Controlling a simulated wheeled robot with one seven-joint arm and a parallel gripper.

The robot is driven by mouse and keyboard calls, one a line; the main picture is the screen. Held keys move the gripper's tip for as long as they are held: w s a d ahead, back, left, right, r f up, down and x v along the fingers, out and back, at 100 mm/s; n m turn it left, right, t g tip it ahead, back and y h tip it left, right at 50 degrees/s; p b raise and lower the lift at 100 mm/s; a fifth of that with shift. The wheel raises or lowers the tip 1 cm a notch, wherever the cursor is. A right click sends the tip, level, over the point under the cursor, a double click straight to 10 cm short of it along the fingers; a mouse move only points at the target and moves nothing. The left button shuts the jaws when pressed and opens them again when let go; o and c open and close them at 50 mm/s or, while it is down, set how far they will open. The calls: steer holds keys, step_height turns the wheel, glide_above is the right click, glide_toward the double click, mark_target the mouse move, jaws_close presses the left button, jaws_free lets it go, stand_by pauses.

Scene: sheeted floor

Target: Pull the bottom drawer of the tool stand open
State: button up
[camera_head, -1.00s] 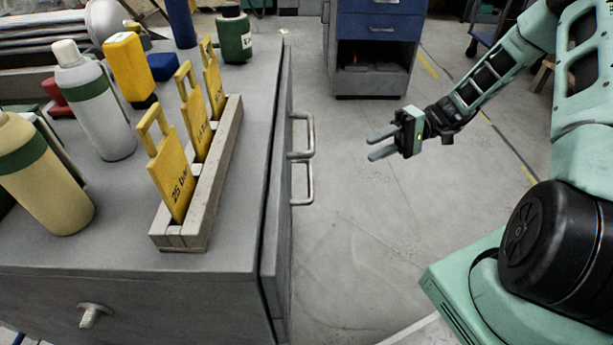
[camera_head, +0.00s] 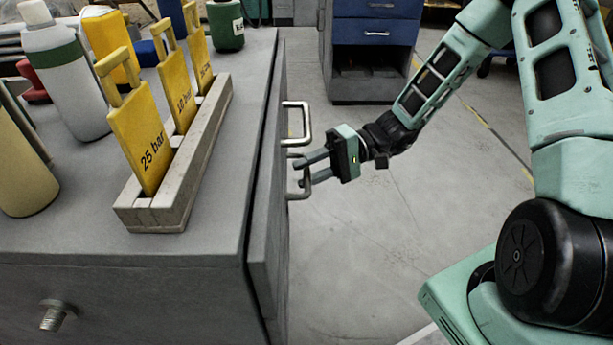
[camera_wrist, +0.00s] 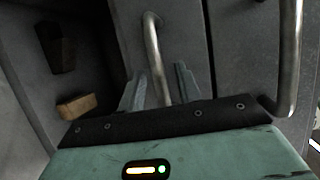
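The tool stand (camera_head: 200,245) is the grey unit at the left, with two metal bar handles on its right side. My gripper (camera_head: 300,172) is at the lower handle (camera_head: 303,190), its two fingers spread. In the wrist view the bar of this bottom drawer handle (camera_wrist: 153,45) runs between the two fingers (camera_wrist: 160,88), with a gap visible on each side. The upper handle (camera_head: 304,122) is free; it stands at the right in the wrist view (camera_wrist: 291,60).
A dark open compartment with a wooden block (camera_wrist: 76,106) lies beside the drawer front in the wrist view. A blue drawer cabinet (camera_head: 376,50) is behind. Floor (camera_head: 400,240) to the right is clear.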

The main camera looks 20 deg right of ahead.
steer(key=shift+a, duration=0.35)
jaws_close()
steer(key=shift+d, duration=0.1)
